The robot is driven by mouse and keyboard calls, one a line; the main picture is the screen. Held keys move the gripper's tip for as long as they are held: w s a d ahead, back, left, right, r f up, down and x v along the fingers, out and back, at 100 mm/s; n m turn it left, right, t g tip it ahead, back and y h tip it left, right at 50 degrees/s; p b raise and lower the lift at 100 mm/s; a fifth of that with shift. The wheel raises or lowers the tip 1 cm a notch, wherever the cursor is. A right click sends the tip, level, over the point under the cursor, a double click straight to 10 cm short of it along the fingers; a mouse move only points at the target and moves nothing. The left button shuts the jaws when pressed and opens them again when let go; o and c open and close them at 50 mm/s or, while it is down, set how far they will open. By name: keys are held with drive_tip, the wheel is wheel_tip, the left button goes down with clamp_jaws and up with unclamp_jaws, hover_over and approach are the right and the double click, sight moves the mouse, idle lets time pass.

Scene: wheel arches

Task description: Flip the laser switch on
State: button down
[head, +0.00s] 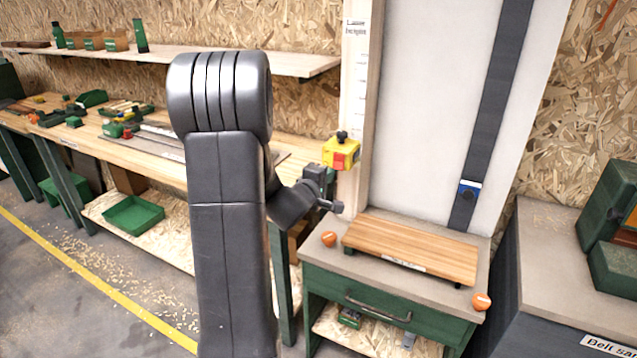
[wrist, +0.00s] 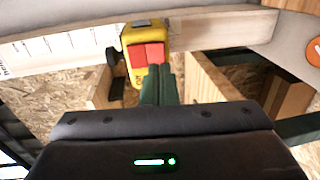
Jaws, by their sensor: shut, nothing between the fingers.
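The laser switch is a yellow box (head: 341,152) with a red front part and a black knob on top. It is fixed to the pale wooden post (head: 357,75) labelled for the laser engraver. In the wrist view the yellow box (wrist: 132,40) shows its red part (wrist: 148,55) in two pieces. My gripper (head: 318,172) is just below and left of the box in the head view. In the wrist view my gripper (wrist: 160,68) is shut and empty, its fingertips overlapping the lower edge of the red part. I cannot tell whether they touch it.
A wooden board (head: 410,247) lies on the grey-topped green cabinet (head: 385,300) below the switch. Orange round pieces (head: 329,239) sit at its corners. A long workbench (head: 100,140) with tools stands left, under a shelf (head: 240,62). Another bench (head: 560,245) stands right.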

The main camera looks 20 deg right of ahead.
sight(338, 168)
drive_tip(key=shift+x, duration=1.7)
drive_tip(key=shift+w+d+f+b, duration=0.1)
drive_tip(key=shift+f+b, duration=0.25)
drive_tip(key=shift+b, duration=0.25)
drive_tip(key=shift+r, duration=0.3)
drive_tip(key=shift+f, duration=0.1)
